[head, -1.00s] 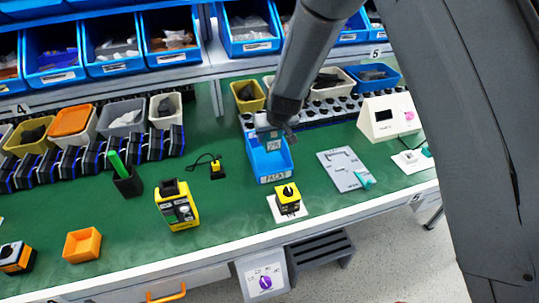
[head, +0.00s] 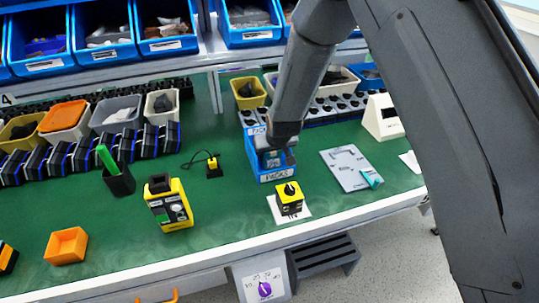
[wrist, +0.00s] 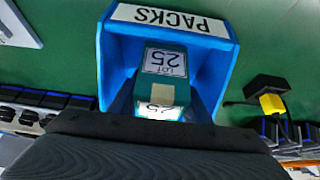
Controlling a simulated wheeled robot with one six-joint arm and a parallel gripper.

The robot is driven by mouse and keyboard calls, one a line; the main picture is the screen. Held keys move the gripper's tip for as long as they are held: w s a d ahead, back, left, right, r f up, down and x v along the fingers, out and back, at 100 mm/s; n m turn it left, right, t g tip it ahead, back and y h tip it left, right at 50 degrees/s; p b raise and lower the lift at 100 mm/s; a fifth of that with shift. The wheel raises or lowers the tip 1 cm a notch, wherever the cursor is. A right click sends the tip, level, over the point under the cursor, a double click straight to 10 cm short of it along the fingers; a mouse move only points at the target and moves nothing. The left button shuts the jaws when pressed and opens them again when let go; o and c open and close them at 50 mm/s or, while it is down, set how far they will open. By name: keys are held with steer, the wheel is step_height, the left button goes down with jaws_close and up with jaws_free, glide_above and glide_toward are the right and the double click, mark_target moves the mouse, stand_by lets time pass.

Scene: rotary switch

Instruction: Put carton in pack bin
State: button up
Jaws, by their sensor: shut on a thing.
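The pack bin is a blue open tray labelled PACKS (head: 280,172) on the green bench, and it fills the middle of the wrist view (wrist: 222,62). The carton (wrist: 165,62) is a small teal box with white "LOT 25" labels. It sits between the fingers of my gripper (wrist: 163,98), which is shut on it. In the wrist view the carton is within the bin's walls. Whether it touches the bin floor cannot be told. In the head view my gripper (head: 277,155) is down at the bin and hides most of the carton.
A yellow-black rotary switch (head: 289,198) stands just in front of the bin. A yellow plug with a cable (head: 213,168) lies to its left, and a grey plate (head: 350,168) to its right. A yellow bin (head: 248,93) is behind. Green bench around the plug is free.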

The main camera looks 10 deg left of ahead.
steer(key=shift+f, duration=0.15)
steer(key=o, duration=1.1)
steer(key=shift+r, duration=0.3)
steer(key=p+v, duration=0.1)
steer(key=v, duration=1.1)
steer(key=s+d+r+m+g+h, duration=0.1)
steer(key=s+d+r+m, duration=0.15)
steer(key=d, duration=0.75)
steer(key=s+d+r+m+h, duration=0.1)
steer(key=s+d+r, duration=0.2)
steer(key=d, duration=0.7)
steer(key=s+d+r+m+g+h, duration=0.1)
steer(key=s+d+r+m+g, duration=0.1)
steer(key=s+d, duration=1.1)
steer(key=shift+d+r+m, duration=0.35)
